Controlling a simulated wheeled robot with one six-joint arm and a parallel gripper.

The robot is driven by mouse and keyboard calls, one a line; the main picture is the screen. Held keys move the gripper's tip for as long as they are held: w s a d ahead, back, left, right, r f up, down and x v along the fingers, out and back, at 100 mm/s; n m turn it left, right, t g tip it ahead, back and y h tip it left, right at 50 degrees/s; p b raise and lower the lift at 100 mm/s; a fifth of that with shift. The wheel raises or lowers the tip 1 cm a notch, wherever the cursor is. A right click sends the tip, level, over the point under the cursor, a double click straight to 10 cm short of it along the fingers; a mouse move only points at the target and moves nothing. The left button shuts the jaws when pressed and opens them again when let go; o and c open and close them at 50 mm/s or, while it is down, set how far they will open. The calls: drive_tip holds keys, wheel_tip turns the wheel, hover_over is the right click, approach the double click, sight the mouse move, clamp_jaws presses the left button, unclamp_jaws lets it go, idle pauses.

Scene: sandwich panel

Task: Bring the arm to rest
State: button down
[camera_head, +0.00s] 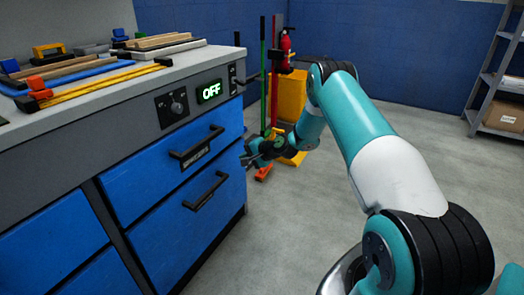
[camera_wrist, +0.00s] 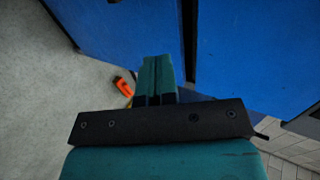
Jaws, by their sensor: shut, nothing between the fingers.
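My arm reaches forward from the lower right in the head view, bent at its elbow, with its end hanging lower in front of the cabinet. My gripper (camera_head: 247,158) is near the right end of the blue cabinet (camera_head: 194,237), beside the upper drawer. In the wrist view my gripper (camera_wrist: 157,62) shows its two teal fingers pressed together, with nothing between them. Blue cabinet fronts (camera_wrist: 255,45) lie beyond the fingertips. I cannot tell the exact gap between the fingers and the cabinet.
The cabinet has black drawer handles (camera_head: 197,146), a knob (camera_head: 177,107) and a display (camera_head: 209,91) reading OFF. Tools and bars lie on the worktop (camera_head: 134,76). Yellow and red cleaning gear (camera_head: 292,92) stands behind my arm. A shelf (camera_head: 487,88) is far right. Grey floor (camera_head: 285,230) is clear.

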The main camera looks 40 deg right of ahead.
drive_tip(key=p+v, duration=0.1)
drive_tip(key=v, duration=0.5)
drive_tip(key=s+a+r+n+g+y, duration=0.1)
drive_tip(key=a+r+n+g+y, duration=0.15)
drive_tip(key=a+r+n, duration=0.6)
drive_tip(key=s+a+r+n+g, duration=0.2)
drive_tip(key=s+a+r, duration=0.35)
drive_tip(key=a, duration=0.35)
drive_tip(key=s+a+r+n+g, duration=0.2)
drive_tip(key=s+a+r, duration=0.35)
drive_tip(key=a, duration=0.25)
drive_tip(key=s+a+r+n+g+h, duration=0.1)
drive_tip(key=s+a+r+n+g, duration=0.15)
drive_tip(key=s, duration=0.65)
drive_tip(key=s+a+r+n+g+h, duration=0.1)
drive_tip(key=s+n, duration=0.2)
drive_tip(key=s, duration=0.5)
drive_tip(key=s+a+r+n+g+h, duration=0.1)
drive_tip(key=s+a+r+n, duration=0.15)
drive_tip(key=s, duration=0.65)
wheel_tip(320, 180, up, 29)
drive_tip(key=p, duration=2.9)
drive_tip(key=shift+w+f, duration=0.15)
drive_tip(key=shift+w, duration=0.25)
